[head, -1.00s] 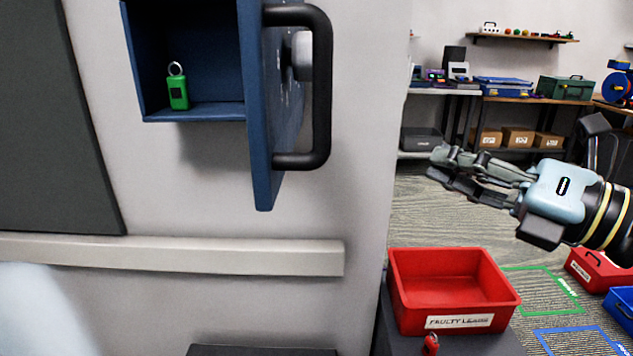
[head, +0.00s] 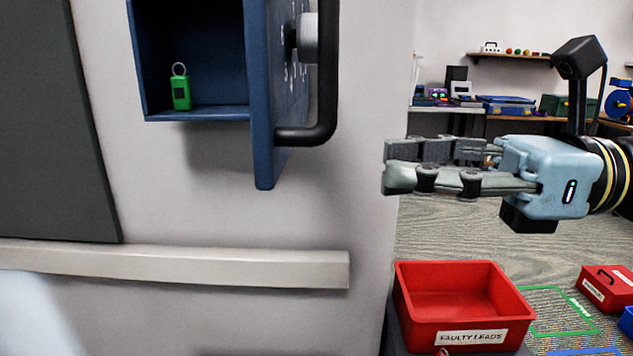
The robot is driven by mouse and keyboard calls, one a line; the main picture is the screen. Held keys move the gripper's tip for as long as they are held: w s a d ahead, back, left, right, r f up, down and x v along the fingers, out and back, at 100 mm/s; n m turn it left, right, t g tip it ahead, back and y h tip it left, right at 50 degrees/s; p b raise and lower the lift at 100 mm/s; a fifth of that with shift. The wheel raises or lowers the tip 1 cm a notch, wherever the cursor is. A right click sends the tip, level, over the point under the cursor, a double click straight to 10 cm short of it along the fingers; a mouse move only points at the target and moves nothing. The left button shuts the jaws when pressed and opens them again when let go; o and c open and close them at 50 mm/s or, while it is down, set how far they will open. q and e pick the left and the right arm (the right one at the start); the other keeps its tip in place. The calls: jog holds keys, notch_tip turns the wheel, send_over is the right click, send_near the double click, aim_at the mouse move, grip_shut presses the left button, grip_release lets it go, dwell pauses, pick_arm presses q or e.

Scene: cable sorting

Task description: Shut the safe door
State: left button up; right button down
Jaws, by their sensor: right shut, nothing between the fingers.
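The blue safe (head: 197,113) is set on the white wall at the upper left, cut off by the top of the head view. Its blue door (head: 262,110) stands open, swung out toward me and seen nearly edge-on. A black handle (head: 326,90) and a grey knob (head: 306,38) are on the door's right face. A green padlock (head: 181,90) stands inside the safe. My right gripper (head: 386,166) is shut and empty, pointing left, to the right of the handle and apart from it. My left gripper is not in view.
A pale rail (head: 180,265) runs along the wall below the safe. A red bin (head: 455,332) labelled FAULTY LEADS stands at the lower right. A dark panel (head: 45,140) hangs at the left. Shelves and benches with boxes stand far back at the right.

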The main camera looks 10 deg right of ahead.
aim_at(283, 168)
jog(key=p+x, duration=0.1)
jog(key=x, duration=0.4)
jog(key=shift+w+a+r, duration=0.15)
jog(key=shift+w+a, duration=0.05)
jog(key=shift+a, duration=0.15)
jog(key=shift+x, duration=1)
